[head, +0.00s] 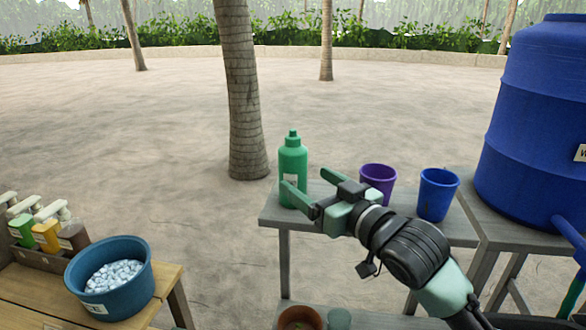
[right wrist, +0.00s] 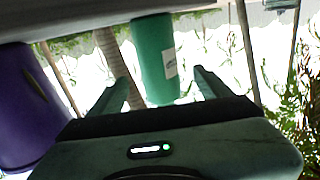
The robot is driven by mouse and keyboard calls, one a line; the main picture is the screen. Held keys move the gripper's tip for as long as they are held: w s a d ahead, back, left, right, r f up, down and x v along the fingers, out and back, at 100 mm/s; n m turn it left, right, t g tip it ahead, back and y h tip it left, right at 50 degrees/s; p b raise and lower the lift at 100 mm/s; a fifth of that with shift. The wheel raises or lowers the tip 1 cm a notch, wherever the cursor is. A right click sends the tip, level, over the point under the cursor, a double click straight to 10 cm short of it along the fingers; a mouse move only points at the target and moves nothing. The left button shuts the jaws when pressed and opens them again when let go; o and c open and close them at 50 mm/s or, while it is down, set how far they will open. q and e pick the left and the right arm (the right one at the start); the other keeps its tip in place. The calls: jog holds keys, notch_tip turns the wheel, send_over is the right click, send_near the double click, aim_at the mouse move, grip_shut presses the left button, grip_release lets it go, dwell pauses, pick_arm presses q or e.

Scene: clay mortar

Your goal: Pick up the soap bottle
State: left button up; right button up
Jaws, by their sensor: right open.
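The green soap bottle (head: 293,158), with a green cap and a pale label, stands upright at the left end of the grey wooden table (head: 268,216). My right gripper (head: 303,178) is open, with its fingers pointing at the bottle and one finger crossing in front of its lower part. In the right wrist view the bottle (right wrist: 154,52) shows between and beyond the two open fingers (right wrist: 160,66). Gaps show on both sides, and I cannot tell any contact. My left gripper is not in view.
A purple cup (head: 378,178) and a blue cup (head: 437,194) stand right of the bottle. A large blue barrel (head: 535,110) is at the far right. A blue tub (head: 140,285) of pale pieces sits on a wooden table at lower left. Open sand lies behind.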

aim_at(302, 175)
jog(key=x, duration=0.1)
jog(key=p+x, duration=0.1)
jog(key=shift+w+a+r, duration=0.25)
jog(key=shift+a+r, duration=0.05)
jog(key=x, duration=0.1)
jog(key=p+x, duration=0.1)
jog(key=x, duration=0.1)
jog(key=shift+w+f+p, duration=0.2)
jog(key=shift+w+p, duration=0.1)
jog(key=shift+w, duration=0.05)
jog(key=shift+w+a, duration=0.1)
jog(key=shift+w, duration=0.05)
jog(key=shift+f, duration=0.1)
grip_shut()
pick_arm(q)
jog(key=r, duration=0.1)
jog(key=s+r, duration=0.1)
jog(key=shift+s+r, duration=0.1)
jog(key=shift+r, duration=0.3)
